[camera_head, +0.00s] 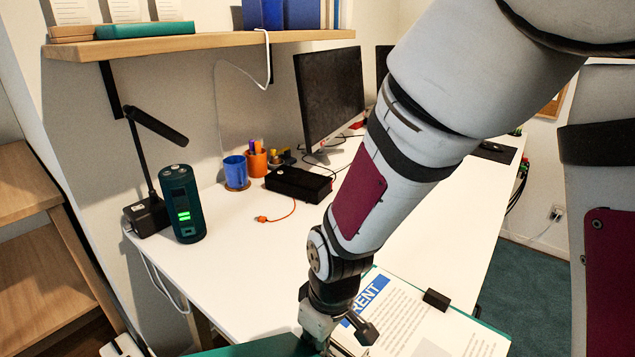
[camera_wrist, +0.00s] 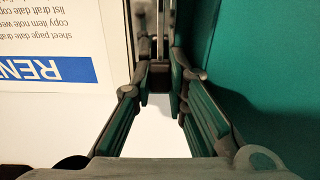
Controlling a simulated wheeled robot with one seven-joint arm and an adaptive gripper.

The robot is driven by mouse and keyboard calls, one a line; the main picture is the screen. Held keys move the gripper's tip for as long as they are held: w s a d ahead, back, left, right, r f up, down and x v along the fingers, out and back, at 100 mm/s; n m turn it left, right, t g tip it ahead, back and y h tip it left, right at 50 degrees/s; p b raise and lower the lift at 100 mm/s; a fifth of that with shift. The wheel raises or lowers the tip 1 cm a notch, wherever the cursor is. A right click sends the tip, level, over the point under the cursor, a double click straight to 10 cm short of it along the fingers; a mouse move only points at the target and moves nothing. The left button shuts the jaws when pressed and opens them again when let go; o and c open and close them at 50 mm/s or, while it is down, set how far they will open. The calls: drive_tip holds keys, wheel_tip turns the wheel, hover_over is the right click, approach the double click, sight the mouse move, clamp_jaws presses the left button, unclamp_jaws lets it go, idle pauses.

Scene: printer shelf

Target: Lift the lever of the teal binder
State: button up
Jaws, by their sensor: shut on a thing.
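The teal binder (camera_head: 262,346) lies open on the white desk, with printed sheets (camera_head: 425,322) bearing a blue title band on its right side. In the wrist view its teal cover (camera_wrist: 258,60) is on the right and the sheets (camera_wrist: 50,35) are on the left. My gripper (camera_head: 322,340) points down between the cover and the sheets. In the wrist view the fingers of my gripper (camera_wrist: 160,88) are close together at their tips, on a small dark metal part that looks like the lever (camera_wrist: 160,72). The head view mostly hides this contact.
A dark teal cylinder (camera_head: 182,205) with green lights and a black lamp (camera_head: 150,170) stand at the left. Blue (camera_head: 235,172) and orange (camera_head: 256,162) cups, a black box (camera_head: 298,184) and a monitor (camera_head: 328,95) are behind. A shelf (camera_head: 180,43) hangs above. The desk's left middle is mostly clear.

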drive_tip(key=shift+s+r+t+y+b, duration=0.15)
drive_tip(key=shift+r+t+y+b, duration=0.4)
drive_tip(key=shift+b, duration=0.6)
drive_tip(key=shift+s+d+r+t+y+b, duration=0.1)
drive_tip(key=shift+r+t+y+b, duration=0.3)
drive_tip(key=shift+b, duration=1.85)
drive_tip(key=shift+s+d+r+t+y+b, duration=0.1)
drive_tip(key=shift+t+y+b, duration=0.3)
drive_tip(key=shift+b, duration=1.8)
drive_tip(key=shift+w+r+y+b, duration=0.1)
drive_tip(key=shift+r+y+b, duration=0.25)
drive_tip(key=shift+b, duration=0.65)
drive_tip(key=shift+d+r+t+y+b, duration=0.2)
drive_tip(key=shift+t+y+b, duration=0.4)
drive_tip(key=shift+b, duration=1.95)
